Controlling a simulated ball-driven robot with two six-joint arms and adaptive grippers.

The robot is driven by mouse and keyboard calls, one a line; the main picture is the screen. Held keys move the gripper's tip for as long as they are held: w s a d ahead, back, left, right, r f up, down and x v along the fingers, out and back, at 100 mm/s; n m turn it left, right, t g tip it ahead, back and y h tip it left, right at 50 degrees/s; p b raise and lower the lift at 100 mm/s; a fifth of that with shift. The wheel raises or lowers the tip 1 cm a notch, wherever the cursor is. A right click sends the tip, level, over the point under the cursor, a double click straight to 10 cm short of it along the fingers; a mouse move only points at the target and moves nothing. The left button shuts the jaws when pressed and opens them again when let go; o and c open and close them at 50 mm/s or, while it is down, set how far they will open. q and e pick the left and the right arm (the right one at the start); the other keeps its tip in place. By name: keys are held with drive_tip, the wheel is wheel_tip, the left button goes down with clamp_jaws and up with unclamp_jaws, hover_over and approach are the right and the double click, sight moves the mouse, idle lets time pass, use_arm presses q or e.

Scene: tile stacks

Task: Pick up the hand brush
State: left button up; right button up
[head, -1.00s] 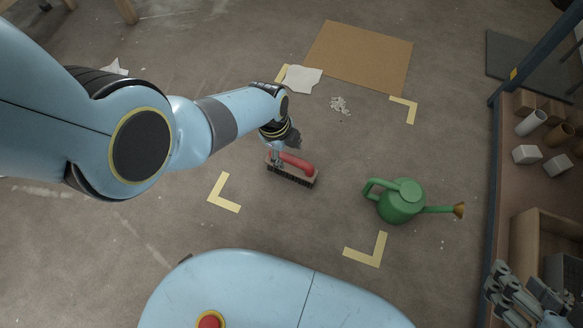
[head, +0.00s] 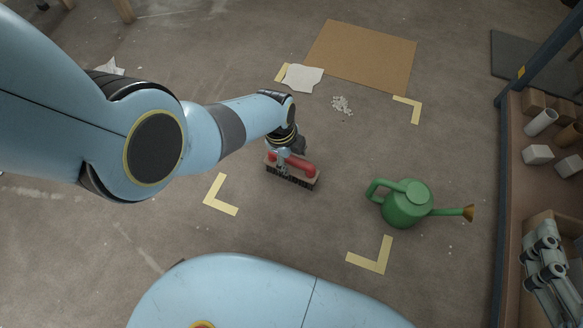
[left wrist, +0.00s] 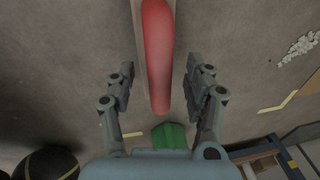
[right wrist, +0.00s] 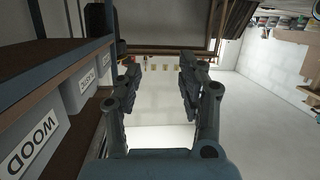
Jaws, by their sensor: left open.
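The hand brush (head: 304,172) lies on the floor, bristles down, with a red handle on top of a wooden block. My left gripper (head: 287,155) is at the brush, over the left part of its handle. In the left wrist view the red handle (left wrist: 158,55) runs between the two open fingers of my left gripper (left wrist: 160,85), with gaps on both sides. My right gripper (right wrist: 158,85) shows in the right wrist view with its fingers apart and nothing between them. It also shows at the lower right of the head view (head: 550,272), beside the shelf.
A green watering can (head: 405,203) stands right of the brush, among yellow corner marks (head: 372,256). A cardboard sheet (head: 360,57), white paper (head: 301,77) and pale crumbs (head: 342,105) lie beyond. A shelf rack (head: 506,200) borders the right. Floor around the brush is clear.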

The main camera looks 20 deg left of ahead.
use_arm(q)
drive_tip(key=shift+d+f, duration=0.1)
drive_tip(key=shift+f, duration=0.35)
use_arm(e)
drive_tip(key=w+r, duration=0.1)
drive_tip(key=w+r+t, duration=0.1)
drive_tip(key=r, duration=0.1)
drive_tip(key=w+r+t, duration=0.1)
drive_tip(key=shift+a+r+y, duration=0.25)
drive_tip(key=shift+r+y, duration=0.05)
drive_tip(key=shift+r, duration=0.05)
use_arm(q)
clamp_jaws()
drive_tip(key=shift+w, duration=0.1)
